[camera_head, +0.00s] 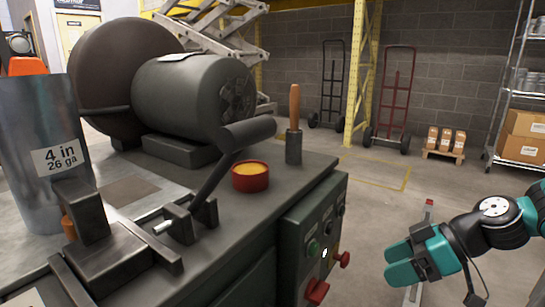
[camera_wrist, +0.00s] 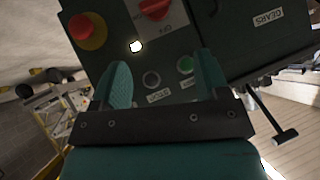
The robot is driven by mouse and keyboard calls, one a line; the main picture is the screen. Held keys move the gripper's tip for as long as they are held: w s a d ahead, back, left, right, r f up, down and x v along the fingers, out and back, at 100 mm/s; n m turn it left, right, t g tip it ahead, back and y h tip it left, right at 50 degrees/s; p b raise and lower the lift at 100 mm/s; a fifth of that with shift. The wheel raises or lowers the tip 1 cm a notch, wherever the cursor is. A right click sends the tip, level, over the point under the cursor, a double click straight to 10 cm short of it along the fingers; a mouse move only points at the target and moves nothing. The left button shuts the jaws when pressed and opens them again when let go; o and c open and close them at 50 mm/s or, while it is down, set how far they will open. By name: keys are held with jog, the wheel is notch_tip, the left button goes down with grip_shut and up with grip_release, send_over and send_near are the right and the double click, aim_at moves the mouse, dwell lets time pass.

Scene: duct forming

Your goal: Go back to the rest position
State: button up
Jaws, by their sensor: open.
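My gripper (camera_head: 408,262) is at the lower right of the head view, to the right of the machine's control panel. It is teal, open and empty, apart from the panel. In the wrist view my gripper (camera_wrist: 167,85) shows two teal fingers spread apart, with nothing between them. Behind them is the dark control panel (camera_wrist: 168,60) with a green button (camera_wrist: 185,64), a red switch (camera_wrist: 155,9) and a round red button on yellow (camera_wrist: 88,30). The panel also shows in the head view (camera_head: 318,235).
The machine bench (camera_head: 215,228) fills the left and middle. On it stand a motor (camera_head: 195,95), a metal duct (camera_head: 40,170), a lever (camera_head: 225,160), a red cup (camera_head: 250,177) and a wooden-handled tool (camera_head: 294,125). Open floor (camera_head: 385,200) lies to the right; shelving (camera_head: 510,100) stands beyond.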

jog(key=s+a+r+m+g+h, duration=0.1)
jog(key=s+a+r+m+h, duration=0.15)
jog(key=s+a+r, duration=0.4)
jog(key=s+a+r+m+g+h, duration=0.1)
jog(key=s+a+r+g+h, duration=0.15)
jog(key=s, duration=0.75)
notch_tip(320, 180, up, 35)
jog(key=h+p, duration=0.1)
jog(key=p, duration=3.4)
jog(key=shift+s+d+r+m+t, duration=0.15)
jog(key=shift+d+m+t, duration=0.15)
jog(key=shift+m+t, duration=0.05)
